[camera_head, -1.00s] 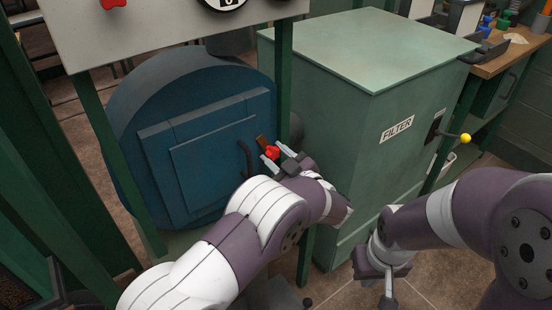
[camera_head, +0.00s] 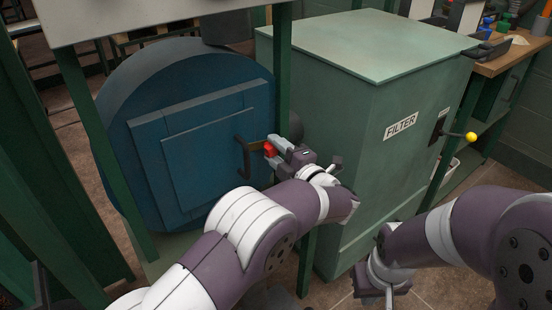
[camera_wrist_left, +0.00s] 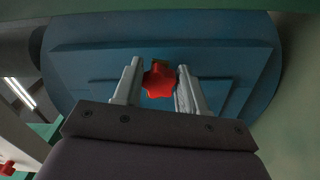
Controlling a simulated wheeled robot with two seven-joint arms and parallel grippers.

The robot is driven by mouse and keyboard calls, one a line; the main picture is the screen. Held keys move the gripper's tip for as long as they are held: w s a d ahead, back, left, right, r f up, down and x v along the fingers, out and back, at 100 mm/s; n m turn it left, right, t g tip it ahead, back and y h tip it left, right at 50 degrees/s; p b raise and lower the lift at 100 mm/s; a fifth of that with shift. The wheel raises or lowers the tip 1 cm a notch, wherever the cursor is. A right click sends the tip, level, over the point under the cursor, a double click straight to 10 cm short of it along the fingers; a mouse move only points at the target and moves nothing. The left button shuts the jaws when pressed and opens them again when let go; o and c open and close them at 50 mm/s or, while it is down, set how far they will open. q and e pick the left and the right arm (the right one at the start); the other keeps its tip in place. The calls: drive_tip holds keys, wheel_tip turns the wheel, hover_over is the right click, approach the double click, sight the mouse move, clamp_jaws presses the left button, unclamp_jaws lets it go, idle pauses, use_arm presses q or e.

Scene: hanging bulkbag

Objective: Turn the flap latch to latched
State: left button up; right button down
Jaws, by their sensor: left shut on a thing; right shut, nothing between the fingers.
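The flap latch is a red star-shaped knob (camera_head: 269,150) with a brass-coloured bar (camera_head: 257,145) at the right edge of the blue flap (camera_head: 210,160). The bar lies about level, pointing left toward the flap's dark handle (camera_head: 243,157). My left gripper (camera_head: 274,148) is shut on the red knob. In the left wrist view the knob (camera_wrist_left: 159,80) sits between the two grey fingers, and a bit of the bar (camera_wrist_left: 160,62) shows behind it. My right gripper (camera_head: 388,294) is low at the bottom, away from the latch, its tips cut off by the frame.
A green filter cabinet (camera_head: 365,110) stands just right of the latch, with a yellow-knobbed lever (camera_head: 470,136) on its side. A green post (camera_head: 283,80) rises close by the latch. A workbench (camera_head: 505,60) is at the back right.

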use_arm(q)
drive_tip(key=shift+n+b, duration=0.85)
drive_tip(key=shift+n, duration=0.25)
use_arm(e)
drive_tip(key=shift+f, duration=1.25)
use_arm(q)
drive_tip(key=o, duration=1)
drive_tip(key=shift+c, duration=0.2)
